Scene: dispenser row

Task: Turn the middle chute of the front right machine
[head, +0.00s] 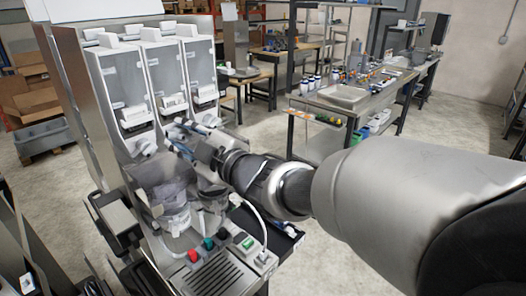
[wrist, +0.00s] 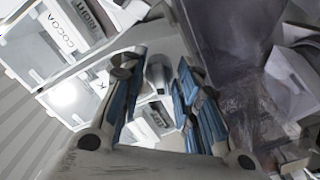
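The front right machine (head: 95,110) stands at the left in the head view, with three clear-fronted canisters in a row. The left canister's chute (head: 147,146) and the right canister's chute (head: 211,118) show below them. My gripper (head: 178,138) is at the chute level, in front of the middle canister (head: 167,82), and hides most of the chute there. In the wrist view my gripper (wrist: 155,85) is open, with blue-padded fingers either side of a grey chute (wrist: 157,74). Gaps show between the chute and both fingers. I cannot tell how the chute is turned.
A clear mixing bowl (head: 165,185) sits below the chutes, close under my gripper. A control panel (head: 215,245) with coloured buttons and a drip grate is at the machine's front. A canister labelled COCOA (wrist: 45,45) shows in the wrist view. A workbench (head: 350,100) stands behind at the right.

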